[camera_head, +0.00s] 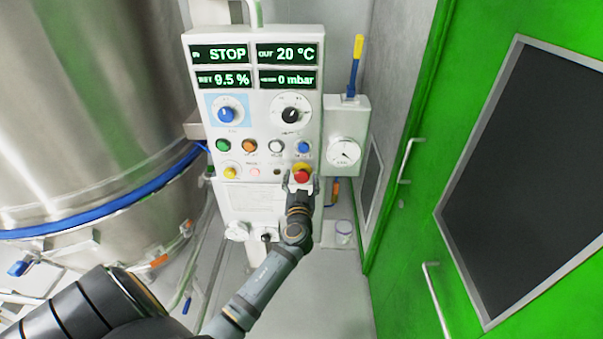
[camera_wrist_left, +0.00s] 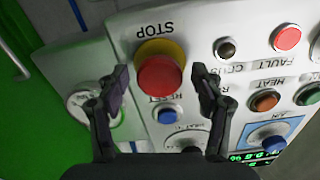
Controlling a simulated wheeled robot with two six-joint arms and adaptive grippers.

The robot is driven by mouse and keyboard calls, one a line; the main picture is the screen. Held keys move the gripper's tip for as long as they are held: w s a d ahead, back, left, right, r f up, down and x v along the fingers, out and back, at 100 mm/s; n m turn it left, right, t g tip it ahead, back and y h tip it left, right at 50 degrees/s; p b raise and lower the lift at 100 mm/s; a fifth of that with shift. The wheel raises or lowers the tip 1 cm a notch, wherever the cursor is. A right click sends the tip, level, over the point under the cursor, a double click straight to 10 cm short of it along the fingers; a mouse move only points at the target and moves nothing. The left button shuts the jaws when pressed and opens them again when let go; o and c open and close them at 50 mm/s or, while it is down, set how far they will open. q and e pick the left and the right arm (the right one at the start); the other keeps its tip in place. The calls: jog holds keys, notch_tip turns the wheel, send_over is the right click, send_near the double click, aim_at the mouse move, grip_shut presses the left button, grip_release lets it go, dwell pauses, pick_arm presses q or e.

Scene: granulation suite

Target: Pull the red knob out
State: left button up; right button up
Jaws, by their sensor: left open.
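The red knob (camera_head: 302,176) is a round mushroom button on a yellow base at the lower right of the white control panel (camera_head: 240,191). In the left wrist view the red knob (camera_wrist_left: 159,77) sits in its yellow ring (camera_wrist_left: 160,50), under the upside-down label STOP. My left gripper (camera_head: 301,184) is right in front of it. In the wrist view its fingers (camera_wrist_left: 163,75) are spread, one on each side of the knob, with visible gaps. I cannot tell how far the fingertips are from the panel. My right gripper is not in view.
A blue button (camera_wrist_left: 167,116) and other buttons and dials lie close to the knob. A gauge box (camera_head: 345,130) stands right of the panel. A large steel vessel (camera_head: 90,110) is at left, a green door (camera_head: 415,190) at right.

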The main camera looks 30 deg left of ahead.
pick_arm(q)
jog(key=shift+w+a, duration=0.2)
jog(key=shift+w, duration=0.2)
grip_shut()
